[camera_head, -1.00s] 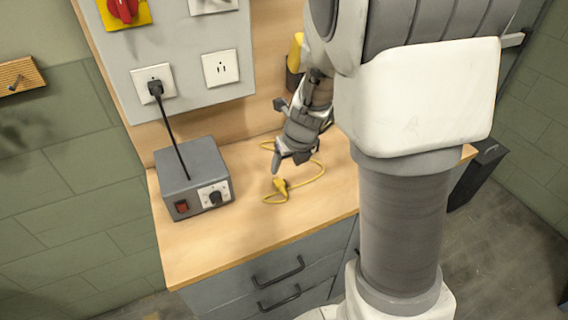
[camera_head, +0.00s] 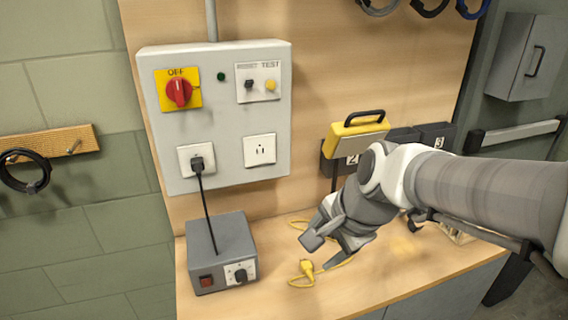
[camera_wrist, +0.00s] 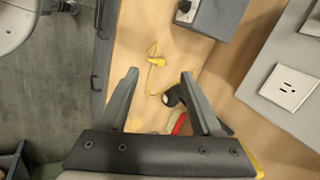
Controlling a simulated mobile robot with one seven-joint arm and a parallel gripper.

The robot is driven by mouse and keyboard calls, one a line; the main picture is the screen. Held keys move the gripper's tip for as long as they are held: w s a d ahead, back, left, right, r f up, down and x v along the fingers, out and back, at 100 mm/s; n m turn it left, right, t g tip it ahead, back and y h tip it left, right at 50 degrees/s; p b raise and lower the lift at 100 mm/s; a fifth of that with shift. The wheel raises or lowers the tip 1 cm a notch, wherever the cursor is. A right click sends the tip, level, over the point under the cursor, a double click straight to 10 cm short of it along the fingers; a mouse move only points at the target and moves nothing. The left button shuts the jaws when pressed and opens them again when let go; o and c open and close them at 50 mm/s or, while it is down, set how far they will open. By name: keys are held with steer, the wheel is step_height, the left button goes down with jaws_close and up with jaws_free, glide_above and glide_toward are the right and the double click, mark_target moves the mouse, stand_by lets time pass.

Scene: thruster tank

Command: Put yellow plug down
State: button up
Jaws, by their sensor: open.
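The yellow plug (camera_head: 307,268) lies on the wooden worktop (camera_head: 345,292), with its yellow cord looping behind it. My gripper (camera_head: 318,250) is above the worktop, just up and to the right of the plug in the head view, and apart from it. In the wrist view the plug (camera_wrist: 156,61) lies beyond the open fingers of my gripper (camera_wrist: 158,85), with nothing between the fingertips. The cord runs from the plug toward the right finger, and part of it is hidden there.
A grey box (camera_head: 220,250) with a red switch stands left of the plug. A black plug (camera_head: 197,163) sits in the left wall socket; the right socket (camera_head: 259,150) is empty. A yellow case (camera_head: 355,137) stands at the back. The worktop's front area is clear.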

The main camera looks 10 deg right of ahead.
steer(key=s+d+r+n+h, duration=0.2)
steer(key=s+r+n, duration=0.1)
steer(key=s+n, duration=0.6)
steer(key=n, duration=0.4)
steer(key=shift+r+t, duration=0.3)
steer(key=shift+o, duration=0.5)
